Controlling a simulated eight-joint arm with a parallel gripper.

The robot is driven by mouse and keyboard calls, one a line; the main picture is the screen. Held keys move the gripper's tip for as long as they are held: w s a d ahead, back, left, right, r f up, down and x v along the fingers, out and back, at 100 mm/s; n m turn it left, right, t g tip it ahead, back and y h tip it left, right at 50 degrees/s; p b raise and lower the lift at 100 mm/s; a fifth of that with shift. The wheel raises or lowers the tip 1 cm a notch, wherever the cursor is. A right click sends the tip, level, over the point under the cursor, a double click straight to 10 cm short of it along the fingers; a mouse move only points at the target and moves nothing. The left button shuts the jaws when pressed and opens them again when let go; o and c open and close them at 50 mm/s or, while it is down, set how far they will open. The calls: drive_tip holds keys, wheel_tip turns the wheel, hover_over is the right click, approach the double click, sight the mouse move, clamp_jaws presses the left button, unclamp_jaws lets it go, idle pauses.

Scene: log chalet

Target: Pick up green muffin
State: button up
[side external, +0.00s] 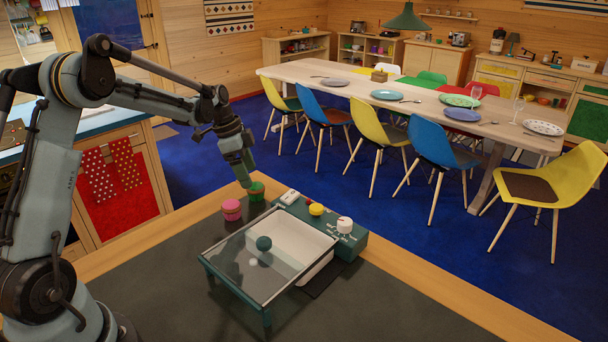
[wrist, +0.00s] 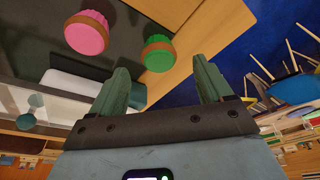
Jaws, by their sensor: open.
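A pink muffin (side external: 231,212) stands close by to the left, also in the wrist view (wrist: 87,33). A glass-topped box with a teal knob (side external: 264,243) and a teal control panel (side external: 349,243) stand in front. Past the counter edge lies the blue floor (side external: 340,205).

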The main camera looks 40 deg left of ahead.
sight(256, 191)
drive_tip(key=x, duration=0.5)
drive_tip(key=shift+d, duration=0.2)
drive_tip(key=c, duration=1.1)
